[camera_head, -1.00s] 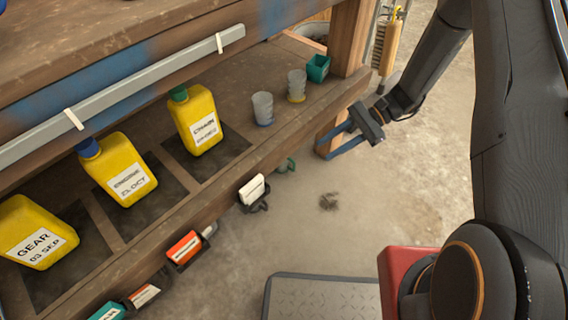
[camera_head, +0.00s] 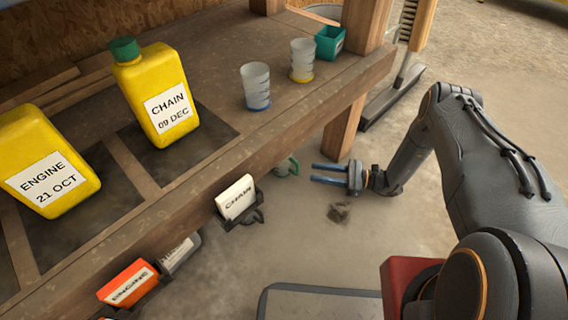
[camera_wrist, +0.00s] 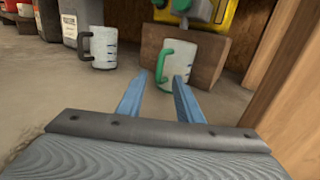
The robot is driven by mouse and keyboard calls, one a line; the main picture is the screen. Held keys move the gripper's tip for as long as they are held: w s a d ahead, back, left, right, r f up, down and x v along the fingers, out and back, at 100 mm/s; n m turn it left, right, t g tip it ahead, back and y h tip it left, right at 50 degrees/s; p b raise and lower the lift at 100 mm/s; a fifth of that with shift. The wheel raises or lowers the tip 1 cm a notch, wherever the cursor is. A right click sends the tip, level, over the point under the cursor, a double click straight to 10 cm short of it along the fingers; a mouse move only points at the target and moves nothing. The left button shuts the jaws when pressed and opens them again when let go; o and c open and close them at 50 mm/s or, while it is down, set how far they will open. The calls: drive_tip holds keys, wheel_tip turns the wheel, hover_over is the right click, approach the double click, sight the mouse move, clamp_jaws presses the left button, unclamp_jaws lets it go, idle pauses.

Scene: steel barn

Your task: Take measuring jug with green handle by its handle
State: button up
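The measuring jug with green handle (camera_wrist: 199,57) stands upright on the floor in the wrist view, pale with markings, in front of a brown block. Its green handle (camera_wrist: 162,63) faces left and toward me. In the head view only a bit of green handle (camera_head: 292,166) shows below the shelf edge; the rest is hidden. My gripper (camera_wrist: 162,78) is open and empty, its two blue fingers pointing at the handle, apparently still short of it. In the head view my gripper (camera_head: 313,172) is low, right of the green handle.
A second jug (camera_wrist: 103,48) with a grey handle stands to the left. A wooden post (camera_wrist: 280,75) rises close on the right; it also shows in the head view (camera_head: 344,125). The shelf (camera_head: 215,170) overhangs the jug. Open floor lies to the right.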

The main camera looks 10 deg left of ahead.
sight(286, 162)
drive_tip(key=a+b, duration=0.1)
drive_tip(key=a, duration=0.2)
drive_tip(key=a+b, duration=0.1)
drive_tip(key=a, duration=0.2)
drive_tip(key=shift+w+a+r, duration=0.15)
drive_tip(key=shift+w+a, duration=0.05)
clamp_jaws()
